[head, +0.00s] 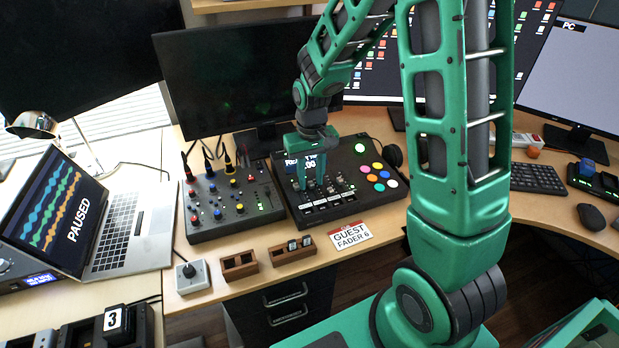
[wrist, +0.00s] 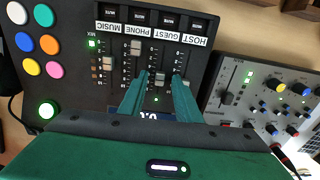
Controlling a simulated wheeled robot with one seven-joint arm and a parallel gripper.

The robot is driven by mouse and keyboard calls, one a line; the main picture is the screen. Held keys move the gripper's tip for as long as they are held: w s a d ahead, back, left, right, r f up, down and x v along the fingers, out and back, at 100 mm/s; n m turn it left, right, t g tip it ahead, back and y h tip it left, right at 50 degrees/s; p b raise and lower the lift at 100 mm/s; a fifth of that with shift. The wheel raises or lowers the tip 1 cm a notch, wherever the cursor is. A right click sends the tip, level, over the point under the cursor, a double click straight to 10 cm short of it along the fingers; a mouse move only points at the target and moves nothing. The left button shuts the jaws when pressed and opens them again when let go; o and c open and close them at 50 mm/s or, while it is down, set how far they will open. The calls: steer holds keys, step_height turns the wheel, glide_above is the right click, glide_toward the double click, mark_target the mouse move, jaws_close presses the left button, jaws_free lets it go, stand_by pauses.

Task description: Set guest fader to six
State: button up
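The dark mixing console (head: 355,205) stands on the desk, with a small screen, coloured pads and a row of labelled faders. A card reading GUEST FADER 6 (head: 351,236) lies in front of it. In the wrist view the console is upside down, and the GUEST label (wrist: 166,35) sits between HOST and PHONE. My gripper (head: 312,184) points down over the faders. Its fingers (wrist: 162,75) are apart, one on each side of the guest fader cap (wrist: 160,75); contact cannot be told. The fingers hide parts of the neighbouring tracks and the scale.
A second mixer (head: 230,205) with knobs stands left of the console. A laptop (head: 125,225) marked PAUSED is further left. Small wooden boxes (head: 240,265) and a switch box (head: 192,276) line the front edge. Monitors stand behind; a keyboard (head: 537,178) is at right.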

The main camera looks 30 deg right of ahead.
mark_target(311, 183)
step_height(311, 183, up, 11)
steer(key=shift+f, duration=0.15)
stand_by(0.5)
stand_by(0.4)
steer(key=s+d+r+m, duration=0.1)
steer(key=s+d, duration=0.3)
steer(key=s, duration=0.5)
steer(key=s+d+r+m, duration=0.2)
steer(key=s+d, duration=0.2)
steer(key=s, duration=0.5)
steer(key=s+d+r+m, duration=0.1)
steer(key=s+d, duration=0.3)
steer(key=s, duration=0.5)
steer(key=shift+s+r+m, duration=0.25)
steer(key=shift+r+m, duration=0.05)
steer(key=shift+m, duration=0.4)
